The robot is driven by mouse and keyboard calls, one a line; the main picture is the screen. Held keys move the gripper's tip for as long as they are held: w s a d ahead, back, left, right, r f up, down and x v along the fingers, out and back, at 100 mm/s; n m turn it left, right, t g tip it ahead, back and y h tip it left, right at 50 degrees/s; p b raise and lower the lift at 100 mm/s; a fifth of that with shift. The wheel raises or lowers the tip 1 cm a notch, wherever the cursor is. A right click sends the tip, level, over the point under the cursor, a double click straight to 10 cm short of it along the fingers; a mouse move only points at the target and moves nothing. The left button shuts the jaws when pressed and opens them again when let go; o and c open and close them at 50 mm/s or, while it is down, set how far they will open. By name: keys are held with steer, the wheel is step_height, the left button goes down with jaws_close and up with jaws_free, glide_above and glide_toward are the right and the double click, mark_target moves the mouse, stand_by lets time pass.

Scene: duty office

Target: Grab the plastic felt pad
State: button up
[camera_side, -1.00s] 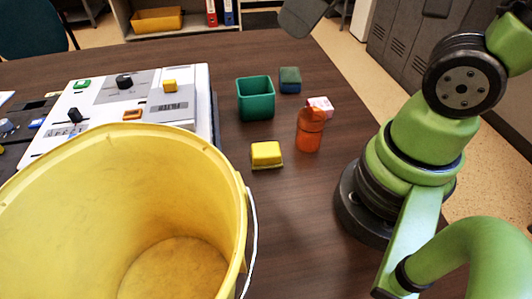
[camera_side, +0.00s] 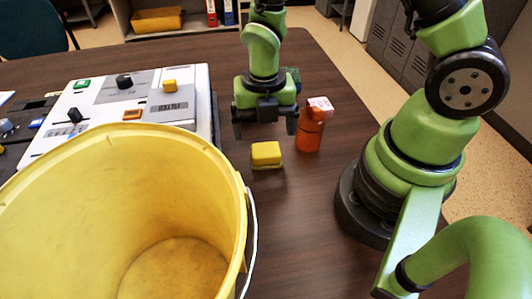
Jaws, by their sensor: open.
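My gripper (camera_side: 265,130) is open and empty, pointing down. Its two fingers are spread left and right, and in the picture they show just above and behind the yellow block. Its exact height over the table is hard to tell. A blue-green block (camera_side: 292,73) behind my gripper is mostly hidden.
A large yellow bucket (camera_side: 215,170) fills the front left. A white control panel (camera_side: 190,100) lies left. The table's front right of the block is clear.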

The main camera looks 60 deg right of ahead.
mark_target(266, 149)
steer(key=shift+s+d+f, duration=0.1)
steer(key=shift+s+f, duration=0.05)
steer(key=shift+f, duration=3.2)
steer(key=shift+c, duration=0.2)
steer(key=c, duration=1)
